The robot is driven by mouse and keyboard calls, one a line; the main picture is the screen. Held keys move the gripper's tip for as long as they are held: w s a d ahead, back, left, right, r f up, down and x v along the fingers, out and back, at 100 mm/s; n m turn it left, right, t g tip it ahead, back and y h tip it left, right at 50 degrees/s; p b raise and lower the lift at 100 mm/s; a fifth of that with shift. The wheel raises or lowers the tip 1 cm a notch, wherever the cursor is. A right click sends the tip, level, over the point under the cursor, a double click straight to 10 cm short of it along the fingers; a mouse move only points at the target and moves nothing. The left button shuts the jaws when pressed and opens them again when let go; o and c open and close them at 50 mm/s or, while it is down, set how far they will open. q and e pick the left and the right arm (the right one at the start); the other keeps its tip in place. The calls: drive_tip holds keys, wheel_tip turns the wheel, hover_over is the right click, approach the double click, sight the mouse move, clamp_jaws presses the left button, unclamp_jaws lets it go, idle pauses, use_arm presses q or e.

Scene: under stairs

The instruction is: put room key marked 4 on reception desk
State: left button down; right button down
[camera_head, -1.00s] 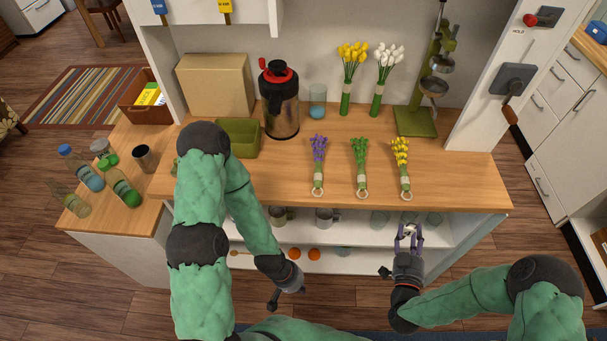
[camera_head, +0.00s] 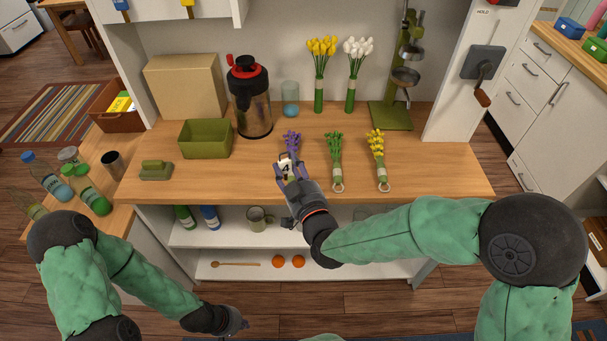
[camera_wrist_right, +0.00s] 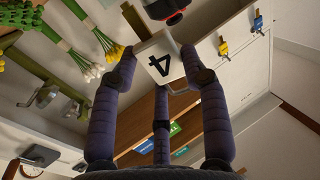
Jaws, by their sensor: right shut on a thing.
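A white key tag (camera_head: 285,167) marked with a black 4 is between the fingers of my right gripper (camera_head: 290,174), which is shut on it. I cannot tell whether this counter is the reception desk. My left gripper (camera_head: 240,322) is low at the left, away from the counter; its fingers are too small to judge.
Green and yellow flower bunches (camera_head: 381,157) lie right of my right gripper. A green bin (camera_head: 205,140), a dispenser (camera_head: 250,105) and a glass (camera_head: 290,98) stand behind. A green block (camera_head: 156,171) lies at the left. Bare counter shows front left and far right.

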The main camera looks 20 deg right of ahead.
drive_tip(key=shift+s+a+r, duration=0.25)
drive_tip(key=shift+s+r, duration=0.05)
drive_tip(key=shift+r, duration=0.15)
drive_tip(key=shift+s+a+r, duration=0.2)
drive_tip(key=shift+s+r, duration=0.05)
drive_tip(key=shift+r, duration=0.15)
drive_tip(key=shift+w+d+b, duration=0.15)
drive_tip(key=shift+b, duration=0.25)
drive_tip(key=w+d+f+b, duration=0.1)
drive_tip(key=w+d+f, duration=0.1)
drive_tip(key=w+f, duration=0.1)
drive_tip(key=w+d+f+b, duration=0.2)
drive_tip(key=w+d+f, duration=0.1)
drive_tip(key=w+d+f+b, duration=0.2)
drive_tip(key=w+d+f, duration=0.1)
drive_tip(key=w, duration=0.1)
drive_tip(key=shift+d+f, duration=0.2)
drive_tip(key=shift+f, duration=0.05)
drive_tip(key=f+b, duration=0.1)
drive_tip(key=f, duration=0.2)
drive_tip(key=shift+w+d+f+b, duration=0.1)
drive_tip(key=shift+w+f+b, duration=0.1)
drive_tip(key=shift+b, duration=0.1)
drive_tip(key=shift+r, duration=0.1)
